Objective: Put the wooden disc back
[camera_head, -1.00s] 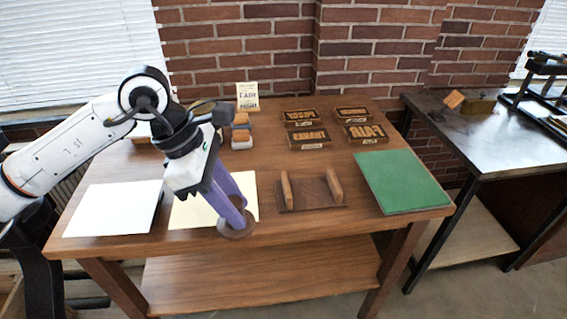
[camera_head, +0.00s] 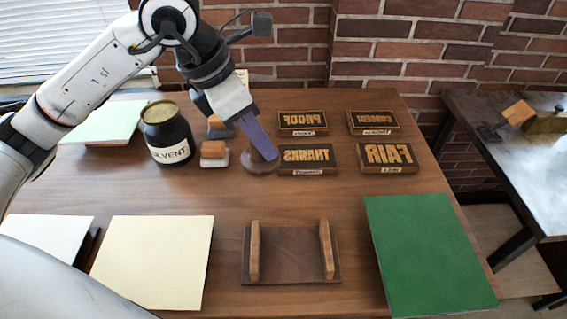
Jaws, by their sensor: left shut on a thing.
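The wooden disc (camera_head: 249,165) is a dark round piece at the back middle of the table, just left of the THANKS block (camera_head: 307,159). My left gripper (camera_head: 264,150) comes down on it from above, its purple fingers shut on the disc's upright handle. The fingers hide most of that handle. The disc looks upright, at or very near the tabletop; I cannot tell whether it touches. My right gripper is not in view.
Blocks PROOF (camera_head: 302,123), CORRECT (camera_head: 373,122) and FAIR (camera_head: 388,157) lie at the back right. A solvent jar (camera_head: 167,138) and a small wood-topped block (camera_head: 214,153) stand left. In front are cream paper (camera_head: 153,262), a two-handled board (camera_head: 290,258) and a green mat (camera_head: 430,255).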

